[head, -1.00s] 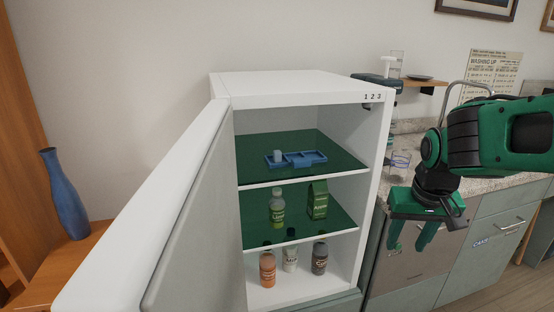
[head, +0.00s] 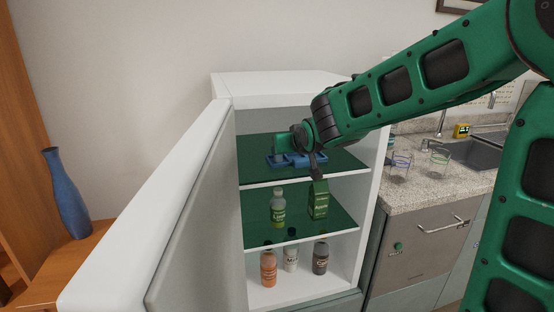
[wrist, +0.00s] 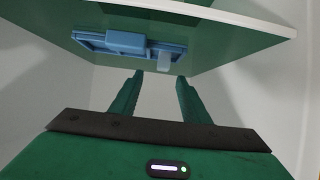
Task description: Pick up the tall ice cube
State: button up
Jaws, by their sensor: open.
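The tall ice cube (wrist: 164,61) is a pale, translucent block at one end of the blue ice tray (wrist: 86,40). In the wrist view, which appears upside down, it lies between the lines of my two fingers, near their tips, and not clearly touching either. The tray also shows on the fridge's top shelf in the head view (head: 308,161), partly behind my arm. My gripper (wrist: 159,77) is open and empty, reaching in over the top shelf. In the head view my gripper (head: 281,149) largely covers the cube.
The white fridge (head: 285,85) stands with its door (head: 180,215) open at left. A green bottle (head: 278,208) and green carton (head: 318,200) stand on the middle shelf, with small bottles below. A counter with glasses (head: 400,163) is at right.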

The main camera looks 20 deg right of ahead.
aim_at(278, 156)
jog(key=x, duration=0.4)
jog(key=shift+w+a+f, duration=0.25)
jog(key=shift+a+f, duration=0.05)
jog(key=shift+f, duration=0.1)
jog(key=shift+w+f, duration=0.3)
jog(key=shift+w, duration=0.35)
grip_shut()
